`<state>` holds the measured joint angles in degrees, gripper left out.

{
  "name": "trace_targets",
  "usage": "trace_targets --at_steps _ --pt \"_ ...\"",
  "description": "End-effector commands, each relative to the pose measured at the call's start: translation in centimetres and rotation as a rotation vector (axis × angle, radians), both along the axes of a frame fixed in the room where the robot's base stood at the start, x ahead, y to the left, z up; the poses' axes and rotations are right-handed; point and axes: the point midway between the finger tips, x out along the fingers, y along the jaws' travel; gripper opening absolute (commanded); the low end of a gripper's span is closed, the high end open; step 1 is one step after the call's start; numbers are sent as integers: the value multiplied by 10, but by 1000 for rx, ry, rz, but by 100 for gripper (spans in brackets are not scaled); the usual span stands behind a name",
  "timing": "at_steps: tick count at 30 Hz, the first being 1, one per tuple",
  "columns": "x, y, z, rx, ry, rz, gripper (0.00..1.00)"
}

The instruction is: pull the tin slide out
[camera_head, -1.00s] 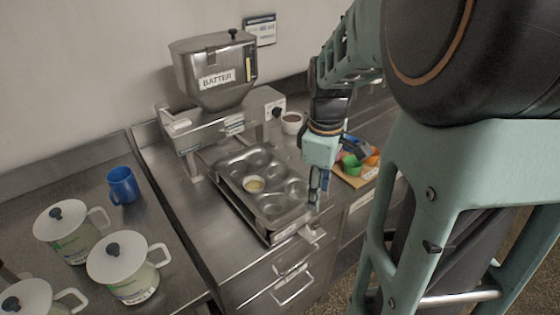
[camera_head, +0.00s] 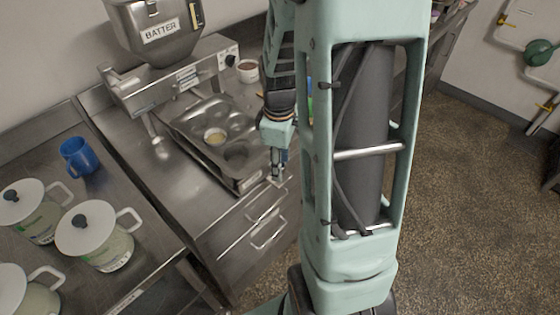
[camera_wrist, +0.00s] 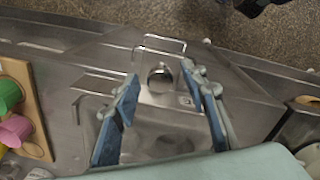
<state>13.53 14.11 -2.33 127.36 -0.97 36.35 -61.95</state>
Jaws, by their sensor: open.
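The tin slide (camera_head: 252,184) is a metal tray under the batter machine (camera_head: 172,72). It carries a muffin tin (camera_head: 194,124) with round cups, one holding pale batter (camera_head: 214,136). My gripper (camera_head: 278,178) points down at the slide's front end, its fingers partly hidden in the head view. In the wrist view my gripper (camera_wrist: 162,78) is open, with its two blue fingers apart. A round metal knob (camera_wrist: 160,80) shows between the fingertips; I cannot tell whether they touch it.
Drawers with bar handles (camera_head: 268,230) are below the counter front. A board with coloured items (camera_wrist: 18,105) lies to one side in the wrist view. A blue mug (camera_head: 77,157) and several lidded jugs (camera_head: 88,235) stand on the left counter. A small bowl (camera_head: 248,70) sits behind.

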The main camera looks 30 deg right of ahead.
Motion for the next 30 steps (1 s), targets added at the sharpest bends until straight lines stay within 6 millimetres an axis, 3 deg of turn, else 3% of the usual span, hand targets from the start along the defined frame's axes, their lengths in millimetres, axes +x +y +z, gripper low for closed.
trace_targets --at_steps 2,12,21,30 --pt "0 0 0 0 0 0 38" --pt "0 0 1 0 0 0 1" --pt "-1 -1 1 -1 -1 -1 0" --pt "-29 -11 1 -1 -2 -2 0"
